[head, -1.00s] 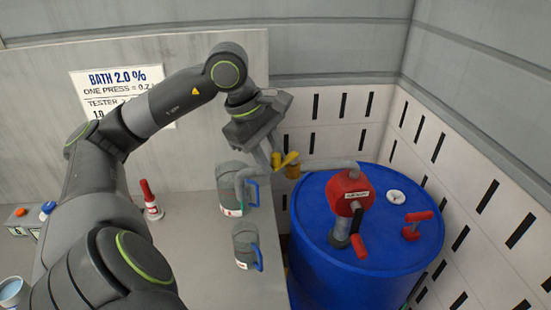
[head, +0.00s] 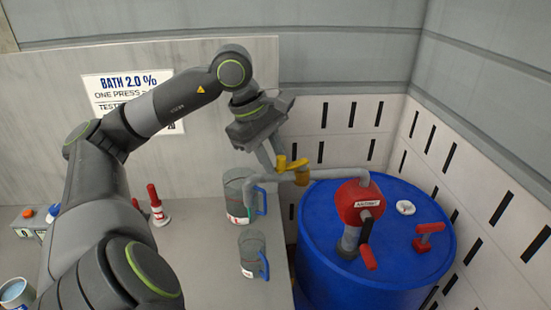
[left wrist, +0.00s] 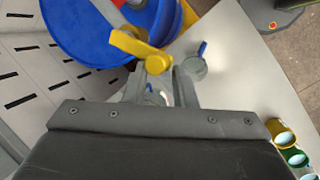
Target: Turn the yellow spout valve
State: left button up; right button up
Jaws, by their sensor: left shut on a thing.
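The yellow spout valve (head: 301,177) sits on the grey spout pipe (head: 325,172) of the red drum pump (head: 357,200). Its yellow handle also shows in the left wrist view (left wrist: 135,44). My left gripper (head: 274,166) comes down from the upper left, with its fingertips at the handle's left end. It is shut on the handle; the exact contact is partly hidden. The fingers also show in the left wrist view (left wrist: 160,82), just below the handle. The spout's outlet hangs over a clear jug (head: 238,197) with a blue handle. My right gripper is out of view.
The pump stands on a blue drum (head: 320,235), with a red T-shaped fitting (head: 429,236) on its lid. A second clear jug (head: 252,254) stands nearer on the grey bench (head: 200,265). A red and white bottle (head: 157,205) stands further left. A slotted wall is behind.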

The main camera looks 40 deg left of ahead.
pick_arm(q)
jog(key=shift+a, duration=0.6)
jog(key=shift+c, duration=0.9)
jog(key=shift+w+r, duration=0.1)
jog(key=shift+w+a+b, duration=0.25)
jog(key=shift+a+b, duration=0.05)
jog(key=shift+a, duration=0.2)
jog(key=shift+c, duration=0.3)
jog(key=o, duration=0.4)
jog(key=shift+w, duration=0.1)
jog(key=o, duration=0.7)
jog(key=shift+w+d, duration=0.25)
jog(key=shift+d, duration=0.05)
jog(key=o, duration=0.8)
jog(key=shift+s+a, duration=0.15)
jog(key=shift+a, duration=0.05)
